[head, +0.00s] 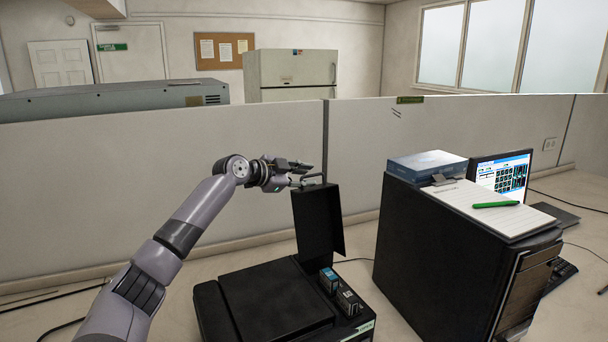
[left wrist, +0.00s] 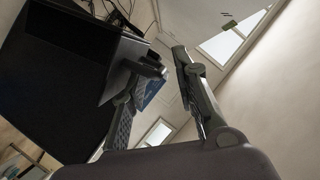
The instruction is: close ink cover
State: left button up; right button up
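The ink cover (head: 318,220) is a black panel standing raised on the black printer (head: 275,305). Two ink cartridges (head: 338,290) show in the opening below it. My left gripper (head: 308,174) is at the top edge of the cover; I cannot tell whether it touches it. In the left wrist view its two fingers (left wrist: 160,80) stand apart with nothing visibly clamped between them. A large dark surface (left wrist: 60,75) fills the left of that view; I cannot tell whether it is the cover or the computer tower. My right gripper is not in view.
A black computer tower (head: 430,260) stands right of the printer, carrying a blue-white box (head: 427,165), a notepad (head: 490,208) and a green pen (head: 495,204). A laptop (head: 502,175) is behind it. A grey partition (head: 150,180) runs behind the desk. Cables lie at the left.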

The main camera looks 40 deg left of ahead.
pick_arm(q)
grip_shut()
dwell(0.8)
